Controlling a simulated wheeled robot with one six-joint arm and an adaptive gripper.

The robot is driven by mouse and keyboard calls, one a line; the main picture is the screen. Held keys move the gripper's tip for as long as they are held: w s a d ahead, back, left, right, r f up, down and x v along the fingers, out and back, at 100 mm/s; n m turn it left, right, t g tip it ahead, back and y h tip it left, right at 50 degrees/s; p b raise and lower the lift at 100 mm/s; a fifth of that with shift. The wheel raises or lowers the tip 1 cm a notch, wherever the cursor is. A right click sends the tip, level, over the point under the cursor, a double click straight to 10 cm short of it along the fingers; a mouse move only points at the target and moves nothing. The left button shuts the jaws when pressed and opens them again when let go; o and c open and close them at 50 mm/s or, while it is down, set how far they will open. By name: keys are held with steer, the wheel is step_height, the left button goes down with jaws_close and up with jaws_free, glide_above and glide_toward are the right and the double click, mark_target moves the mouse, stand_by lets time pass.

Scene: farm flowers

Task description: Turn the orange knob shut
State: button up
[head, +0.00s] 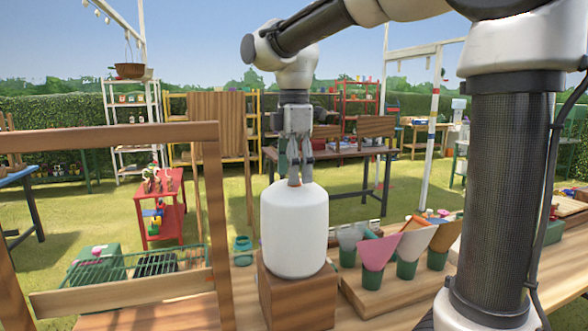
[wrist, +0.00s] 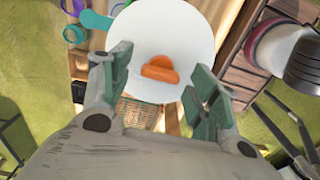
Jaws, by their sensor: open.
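The orange knob (wrist: 160,69) shows in the wrist view on the round white face of a white tank (wrist: 195,30). The knob lies between my two open fingers and apart from both of them, a little ahead of the fingertips. In the head view the white tank (head: 296,235) stands upright on a wooden block. My gripper (head: 295,182) points down right above the tank's top there, and it also shows open and empty in the wrist view (wrist: 163,75). The knob is hidden in the head view.
The wooden block (head: 285,300) stands on a wooden bench. Several coloured cones in green pots (head: 405,255) stand close to the tank's right. A wooden frame (head: 212,210) rises at the left. A green wire rack (head: 135,264) lies behind it.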

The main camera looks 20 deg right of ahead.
jaws_close()
stand_by(0.3)
steer(key=shift+m, duration=0.3)
steer(key=m, duration=0.8)
steer(key=shift+m, duration=0.4)
steer(key=m, duration=0.4)
steer(key=shift+r+m, duration=0.1)
steer(key=shift+m, duration=2.1)
